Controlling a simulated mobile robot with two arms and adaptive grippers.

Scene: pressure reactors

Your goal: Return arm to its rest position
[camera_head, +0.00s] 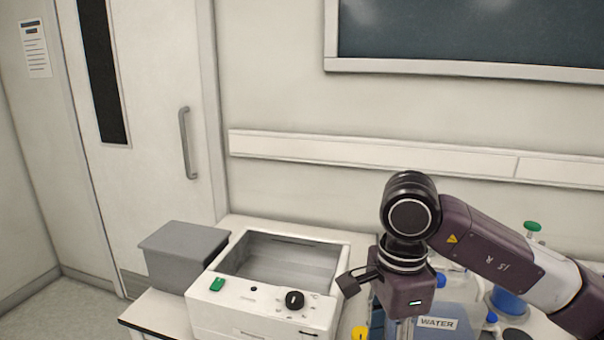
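My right arm comes in from the right, and its dark purple gripper (402,292) hangs above the bench to the right of the white water bath. One dark finger link sticks out to the left of the gripper body. The fingertips are not clearly visible, so I cannot tell whether it is open or shut, or whether it holds anything. My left gripper is not in view.
A white water bath (262,318) with an open basin, a green switch and a black knob stands on the bench (160,312). A grey box (183,250) is left of it. A container labelled WATER (437,323) and a green-topped blue vessel (508,303) are near my gripper and arm.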

